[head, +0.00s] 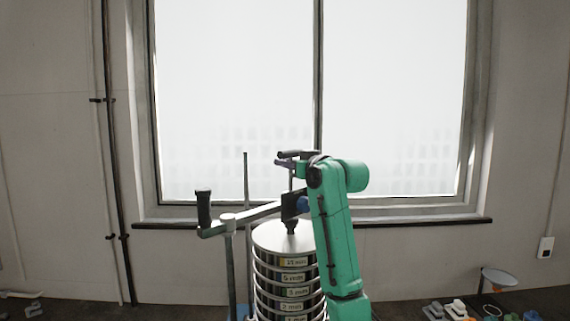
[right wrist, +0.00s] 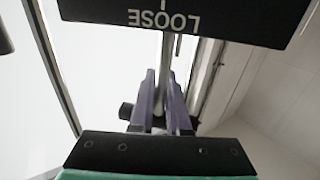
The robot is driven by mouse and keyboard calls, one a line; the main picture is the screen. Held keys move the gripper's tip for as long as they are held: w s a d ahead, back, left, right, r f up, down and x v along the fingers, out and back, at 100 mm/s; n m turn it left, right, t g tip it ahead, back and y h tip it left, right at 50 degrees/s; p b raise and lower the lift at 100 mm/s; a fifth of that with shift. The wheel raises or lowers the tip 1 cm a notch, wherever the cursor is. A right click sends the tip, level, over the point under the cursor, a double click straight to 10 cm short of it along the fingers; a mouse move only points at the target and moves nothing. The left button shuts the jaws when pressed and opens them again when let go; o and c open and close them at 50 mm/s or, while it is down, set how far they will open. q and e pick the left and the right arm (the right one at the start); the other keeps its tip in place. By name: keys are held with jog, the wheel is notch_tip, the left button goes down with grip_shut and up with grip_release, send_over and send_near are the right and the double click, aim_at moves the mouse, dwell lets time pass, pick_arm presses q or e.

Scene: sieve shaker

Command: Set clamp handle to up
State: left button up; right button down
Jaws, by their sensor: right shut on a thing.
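The clamp handle (head: 291,181) is a thin grey rod with a black cross grip at its top, and it stands about upright above a black block on the clamp bar (head: 262,211). My right gripper (head: 284,162) is at the rod's upper end, just under the cross grip. In the right wrist view the purple fingers of my right gripper (right wrist: 160,115) are shut on the grey rod (right wrist: 165,62). The black block (right wrist: 185,18) there bears the word LOOSE, seen upside down. My right forearm hides part of the machine's right side. My left gripper is not in view.
A stack of round metal sieves (head: 287,276) with size labels stands under the clamp bar. A black upright grip (head: 203,207) is at the bar's left end. A window (head: 235,90) is behind. Small items (head: 458,309) lie at the lower right.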

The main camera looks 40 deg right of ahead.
dwell(0.7)
jog(key=shift+r, duration=1.7)
jog(key=c, duration=1)
grip_release()
jog(key=shift+o, duration=0.5)
jog(key=shift+w, duration=0.15)
jog(key=shift+w+f, duration=0.1)
jog(key=shift+w, duration=0.05)
